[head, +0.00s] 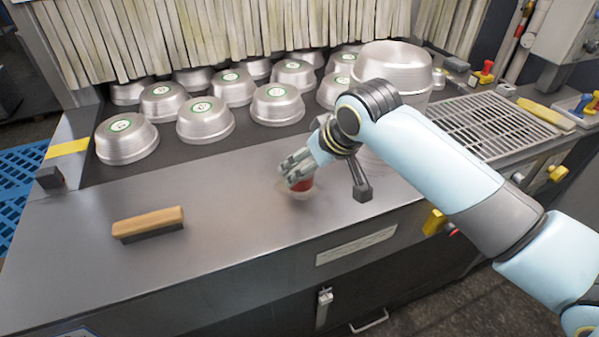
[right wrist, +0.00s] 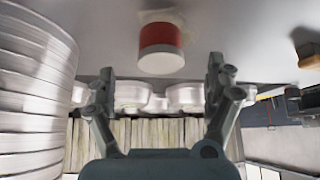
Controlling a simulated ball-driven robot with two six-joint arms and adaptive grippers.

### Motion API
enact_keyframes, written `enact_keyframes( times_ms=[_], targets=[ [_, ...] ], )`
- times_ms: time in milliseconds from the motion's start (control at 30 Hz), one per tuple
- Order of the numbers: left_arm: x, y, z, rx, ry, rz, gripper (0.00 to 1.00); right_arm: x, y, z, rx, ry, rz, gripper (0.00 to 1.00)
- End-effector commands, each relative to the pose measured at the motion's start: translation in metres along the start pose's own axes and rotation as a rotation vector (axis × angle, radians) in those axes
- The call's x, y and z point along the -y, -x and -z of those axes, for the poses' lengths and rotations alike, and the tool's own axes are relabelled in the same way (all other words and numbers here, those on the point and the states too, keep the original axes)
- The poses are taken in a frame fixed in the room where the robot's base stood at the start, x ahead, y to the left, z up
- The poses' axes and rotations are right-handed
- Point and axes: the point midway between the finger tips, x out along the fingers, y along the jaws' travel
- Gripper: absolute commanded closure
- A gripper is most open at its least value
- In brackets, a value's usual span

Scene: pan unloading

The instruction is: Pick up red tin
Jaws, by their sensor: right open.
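The red tin (head: 302,184) stands on the grey metal counter, partly hidden behind my right gripper (head: 297,170) in the head view. In the right wrist view the tin (right wrist: 160,36) shows a red band and a pale end. There my right gripper (right wrist: 161,75) is open and empty, one finger to each side. The tin lies beyond the fingertips, about in line with the gap between them. I cannot tell exactly how far off it is. My left gripper is not in view.
Several upturned metal pans (head: 205,121) with green labels stand behind. A stack of larger pans (head: 397,68) stands close behind my right arm; it also shows in the right wrist view (right wrist: 35,90). A wooden brush (head: 148,224) lies at left. The counter between brush and tin is clear.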

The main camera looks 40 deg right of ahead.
Motion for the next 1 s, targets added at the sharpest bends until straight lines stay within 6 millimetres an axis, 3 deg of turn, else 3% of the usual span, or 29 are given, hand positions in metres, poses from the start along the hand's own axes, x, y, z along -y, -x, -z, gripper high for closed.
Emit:
enact_keyframes(
  times_ms=[500, 767, 1000],
  targets=[
    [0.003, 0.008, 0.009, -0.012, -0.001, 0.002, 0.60, 0.002, -0.057, 0.011, 0.002, 0.002, -0.001, 0.13],
    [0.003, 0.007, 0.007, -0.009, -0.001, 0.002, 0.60, 0.002, -0.061, 0.010, 0.000, 0.002, -0.001, 0.13],
    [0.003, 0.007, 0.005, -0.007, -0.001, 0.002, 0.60, 0.002, -0.060, 0.010, 0.000, 0.002, -0.001, 0.42]
  ],
)
